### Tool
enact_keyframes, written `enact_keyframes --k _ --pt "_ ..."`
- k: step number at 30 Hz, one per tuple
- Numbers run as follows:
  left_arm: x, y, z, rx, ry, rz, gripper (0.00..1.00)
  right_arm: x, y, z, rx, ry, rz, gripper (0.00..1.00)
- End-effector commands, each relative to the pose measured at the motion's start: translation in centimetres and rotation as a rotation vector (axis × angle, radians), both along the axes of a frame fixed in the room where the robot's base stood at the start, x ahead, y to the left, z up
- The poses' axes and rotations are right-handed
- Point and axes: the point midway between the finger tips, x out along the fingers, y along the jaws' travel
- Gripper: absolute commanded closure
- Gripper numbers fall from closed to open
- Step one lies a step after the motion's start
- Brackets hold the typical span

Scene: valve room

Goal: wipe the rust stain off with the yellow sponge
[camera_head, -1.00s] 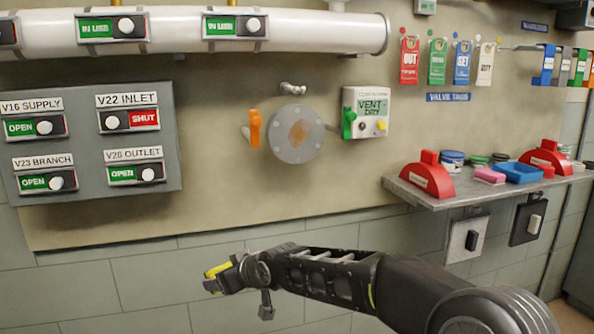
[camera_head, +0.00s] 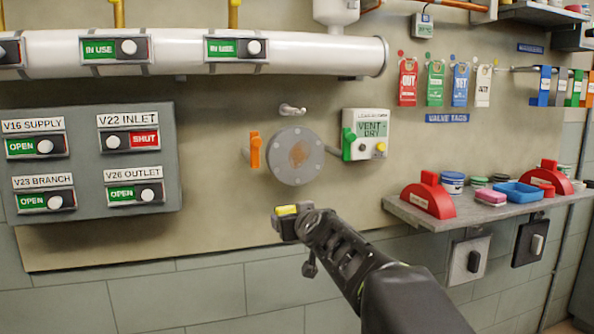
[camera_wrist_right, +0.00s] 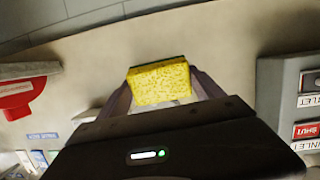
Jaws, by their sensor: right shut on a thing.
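The yellow sponge (camera_wrist_right: 160,83) is clamped between the fingers of my right gripper (camera_wrist_right: 163,92) in the right wrist view. In the head view the sponge (camera_head: 287,210) shows at the tip of my right gripper (camera_head: 290,224), below the round grey flange. The brown rust stain (camera_head: 299,153) is on the face of the round grey flange (camera_head: 283,172) on the wall panel. The sponge is apart from the stain in the picture, below it. My left gripper is not in view.
An orange lever (camera_head: 255,150) is left of the flange, and a vent box (camera_head: 366,128) with a green lever is at its right. A small tap (camera_head: 292,109) sits above. A shelf (camera_head: 430,218) with red holders and a blue tray (camera_head: 519,191) juts out at right.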

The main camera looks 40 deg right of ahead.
Motion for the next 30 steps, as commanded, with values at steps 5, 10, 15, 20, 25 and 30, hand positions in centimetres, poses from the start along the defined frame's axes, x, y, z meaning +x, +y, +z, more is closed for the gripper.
enact_keyframes --k 5,10,15,20,25,30 --pt "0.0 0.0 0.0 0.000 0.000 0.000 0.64 -0.8 -1.0 3.9 -0.029 -0.064 -0.022 0.56" --pt "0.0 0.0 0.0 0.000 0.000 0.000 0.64 -1.1 -0.6 7.6 -0.052 -0.133 0.005 0.56" --pt "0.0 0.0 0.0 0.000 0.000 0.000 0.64 -1.3 0.0 9.6 -0.068 -0.178 0.032 0.56" --pt "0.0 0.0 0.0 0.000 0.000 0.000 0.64 -1.4 0.6 10.9 -0.080 -0.214 0.057 0.56" --pt "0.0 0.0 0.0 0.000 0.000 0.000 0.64 -1.5 0.8 11.8 -0.089 -0.236 0.073 0.56" --pt "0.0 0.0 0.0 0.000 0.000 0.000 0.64 -1.5 0.8 11.9 -0.092 -0.240 0.075 0.56"
